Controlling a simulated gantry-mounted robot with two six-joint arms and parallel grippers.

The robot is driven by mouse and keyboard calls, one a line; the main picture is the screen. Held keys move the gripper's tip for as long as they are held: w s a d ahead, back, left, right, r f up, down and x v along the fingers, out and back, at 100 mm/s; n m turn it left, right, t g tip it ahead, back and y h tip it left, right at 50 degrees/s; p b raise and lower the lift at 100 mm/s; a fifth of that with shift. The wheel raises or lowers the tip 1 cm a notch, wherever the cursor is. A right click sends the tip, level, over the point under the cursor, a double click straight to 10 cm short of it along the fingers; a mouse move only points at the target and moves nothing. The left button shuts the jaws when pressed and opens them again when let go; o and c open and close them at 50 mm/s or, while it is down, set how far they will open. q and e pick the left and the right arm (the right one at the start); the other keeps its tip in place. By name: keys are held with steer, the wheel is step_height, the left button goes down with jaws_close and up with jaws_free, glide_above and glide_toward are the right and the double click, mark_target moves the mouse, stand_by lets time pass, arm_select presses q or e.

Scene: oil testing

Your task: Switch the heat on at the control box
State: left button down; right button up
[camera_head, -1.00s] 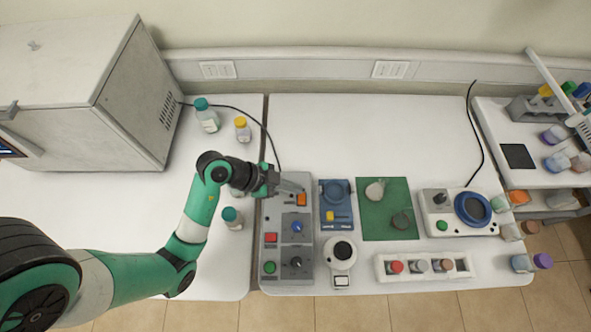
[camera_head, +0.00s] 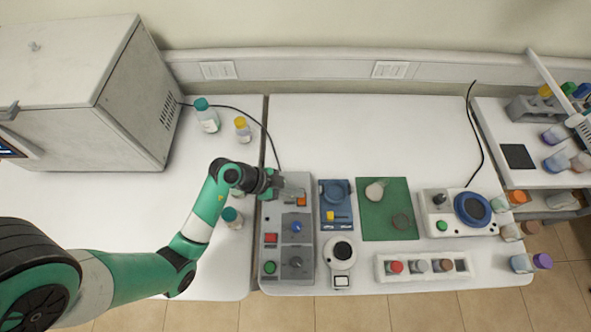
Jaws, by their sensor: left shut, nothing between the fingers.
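The grey control box (camera_head: 284,260) stands at the left front of the middle table. It carries an orange switch (camera_head: 302,202) at its upper right, a blue knob (camera_head: 296,226), a red button (camera_head: 270,238), a green button (camera_head: 269,267) and a black knob (camera_head: 296,263). My left gripper (camera_head: 300,192) is shut and empty. Its tips are over the top end of the box, right by the orange switch and covering its upper part. I cannot tell if they touch it. My right gripper is out of view.
Right of the box are a blue device (camera_head: 336,217), a round-topped white device (camera_head: 340,253), a green mat (camera_head: 375,222) and a stirrer-like unit (camera_head: 457,213). A teal-capped bottle (camera_head: 231,218) stands close under my left arm. The table's back half is clear.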

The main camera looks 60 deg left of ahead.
mark_target(296, 200)
arm_select(q)
steer(key=shift+s+d+r, duration=0.2)
steer(key=shift+s+d, duration=0.25)
steer(key=shift+d, duration=0.2)
steer(key=shift+w+r, duration=0.1)
steer(key=shift+r, duration=0.45)
steer(key=r, duration=0.3)
steer(key=shift+w+a+r, duration=0.1)
steer(key=shift+a+r, duration=0.05)
steer(key=shift+a, duration=0.05)
steer(key=a+v, duration=0.1)
steer(key=v, duration=0.8)
steer(key=shift+a, duration=0.3)
steer(key=shift+r, duration=0.15)
